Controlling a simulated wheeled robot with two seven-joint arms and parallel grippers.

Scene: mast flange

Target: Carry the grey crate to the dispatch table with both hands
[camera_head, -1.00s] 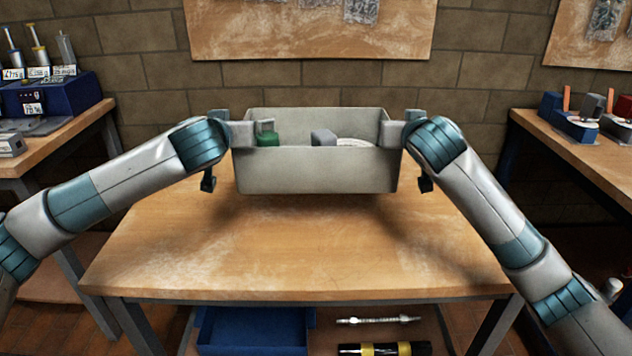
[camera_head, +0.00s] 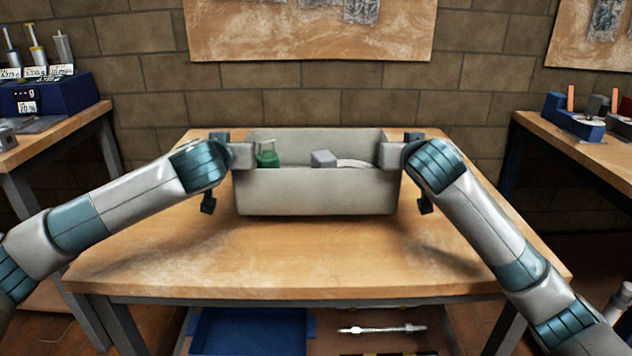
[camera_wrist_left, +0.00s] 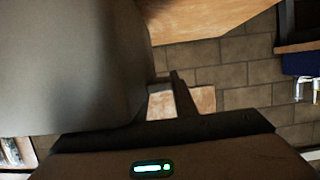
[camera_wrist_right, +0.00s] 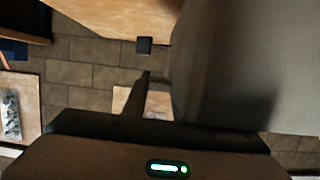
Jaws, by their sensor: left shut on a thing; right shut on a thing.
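The grey crate (camera_head: 316,192) is upright and level in the head view, over the far middle of the wooden table (camera_head: 300,260). I cannot tell whether its base touches the tabletop. Inside it are a green item (camera_head: 267,159), a grey block (camera_head: 323,159) and a partly hidden white round item (camera_head: 355,163). My left gripper (camera_head: 242,155) is shut on the crate's left end, my right gripper (camera_head: 391,155) on its right end. The crate wall fills much of the left wrist view (camera_wrist_left: 70,60) and the right wrist view (camera_wrist_right: 240,60). The fingertips are partly hidden.
A left bench (camera_head: 60,140) holds a blue device (camera_head: 50,97) with syringe-like items. A right bench (camera_head: 590,150) holds blue and red fixtures (camera_head: 575,120). A brick wall stands behind. Below the table are a blue bin (camera_head: 250,330) and a metal tool (camera_head: 382,329). The tabletop's front is clear.

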